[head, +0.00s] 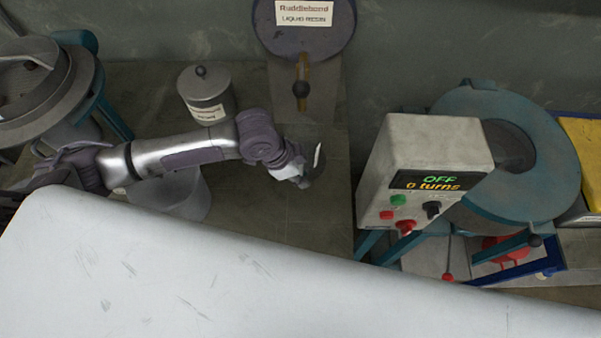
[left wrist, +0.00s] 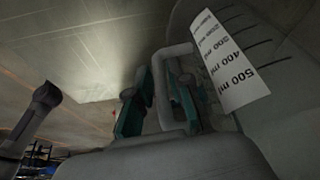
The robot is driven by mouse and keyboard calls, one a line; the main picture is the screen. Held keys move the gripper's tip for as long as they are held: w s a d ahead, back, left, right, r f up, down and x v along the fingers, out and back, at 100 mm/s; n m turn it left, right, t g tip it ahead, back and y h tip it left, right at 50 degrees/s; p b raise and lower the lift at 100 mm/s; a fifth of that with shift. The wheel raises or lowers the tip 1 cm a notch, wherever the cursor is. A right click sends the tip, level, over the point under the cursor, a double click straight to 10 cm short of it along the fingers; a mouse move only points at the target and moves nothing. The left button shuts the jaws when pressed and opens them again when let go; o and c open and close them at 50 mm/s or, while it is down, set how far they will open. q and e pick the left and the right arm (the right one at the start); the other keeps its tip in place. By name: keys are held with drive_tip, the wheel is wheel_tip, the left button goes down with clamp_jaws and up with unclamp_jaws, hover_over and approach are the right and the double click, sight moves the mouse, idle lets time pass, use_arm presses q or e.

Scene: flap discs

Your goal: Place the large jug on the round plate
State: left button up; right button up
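The large jug (left wrist: 260,65) fills the right of the left wrist view, grey with a white millilitre scale. Its looped handle (left wrist: 162,95) faces my left gripper (left wrist: 158,105). The gripper's teal-padded fingers stand on either side of the handle bar, one inside the loop, and appear closed on it. In the head view my left gripper (head: 294,172) is at the end of the outstretched arm, with a small part of the jug (head: 315,168) showing beyond it. Which thing is the round plate is unclear; a round grey metal disc (head: 22,118) is at the far left. My right gripper is not in view.
A resin tank (head: 303,35) with a tap stands behind the jug. A lidded grey canister (head: 205,85) and a grey bucket (head: 185,200) are near my arm. A control box (head: 425,150) reading "OFF, 0 turns" and a teal machine (head: 555,150) stand right. A pale surface (head: 200,275) fills the foreground.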

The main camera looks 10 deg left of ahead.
use_arm(q)
drive_tip(key=shift+o, duration=0.8)
drive_tip(key=shift+r, duration=0.2)
drive_tip(key=b+v, duration=0.1)
drive_tip(key=v, duration=1.1)
drive_tip(key=shift+f, duration=0.1)
